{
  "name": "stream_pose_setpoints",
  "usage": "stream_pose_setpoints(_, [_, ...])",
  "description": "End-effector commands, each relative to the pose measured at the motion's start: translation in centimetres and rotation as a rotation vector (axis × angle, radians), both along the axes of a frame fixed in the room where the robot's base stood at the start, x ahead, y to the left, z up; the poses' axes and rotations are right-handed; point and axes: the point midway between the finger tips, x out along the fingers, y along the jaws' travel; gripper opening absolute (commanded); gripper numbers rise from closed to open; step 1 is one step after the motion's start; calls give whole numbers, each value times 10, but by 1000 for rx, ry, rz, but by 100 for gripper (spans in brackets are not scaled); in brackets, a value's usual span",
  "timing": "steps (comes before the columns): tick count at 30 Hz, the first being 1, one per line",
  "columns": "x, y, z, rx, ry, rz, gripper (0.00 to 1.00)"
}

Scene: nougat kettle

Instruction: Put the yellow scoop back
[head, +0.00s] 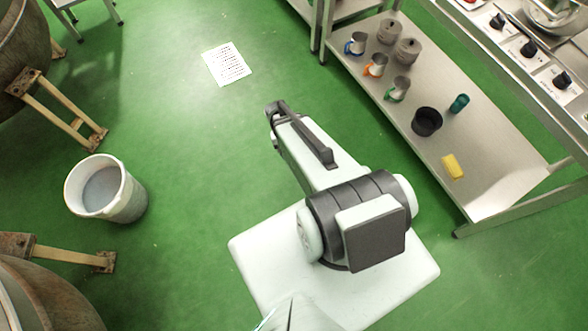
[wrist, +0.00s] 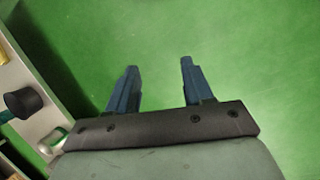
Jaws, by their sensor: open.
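My gripper (wrist: 155,78) shows in the wrist view with its two blue fingers apart and only green floor beyond them. I cannot make out a clear yellow scoop in either view. A small yellow block-like thing (head: 453,166) lies on the low metal shelf at the right of the head view; it looks more like a sponge than a scoop. A bit of something yellow (wrist: 3,57) shows at the left edge of the wrist view, too cut off to name. My gripper's fingers cannot be made out in the head view.
The low shelf (head: 480,200) also holds metal jugs with blue, orange and green handles, grey pots, a black tub (head: 427,121) and a teal cup (head: 459,103). A counter with black knobs (head: 528,48) stands above. A white bucket (head: 125,200) and paper sheet (head: 227,64) are on open floor.

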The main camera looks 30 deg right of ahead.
Motion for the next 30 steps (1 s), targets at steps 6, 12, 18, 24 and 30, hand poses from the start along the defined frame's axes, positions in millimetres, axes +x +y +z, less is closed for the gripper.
stream_pose_setpoints(6, [-91,51,-20,101,133,138,51])
stream_pose_setpoints(12, [-152,77,-27,174,224,231,51])
stream_pose_setpoints(18, [-180,87,-28,207,267,272,51])
stream_pose_setpoints(24, [-183,88,-29,213,272,277,51])
stream_pose_setpoints(30, [-183,88,-29,212,271,276,51])
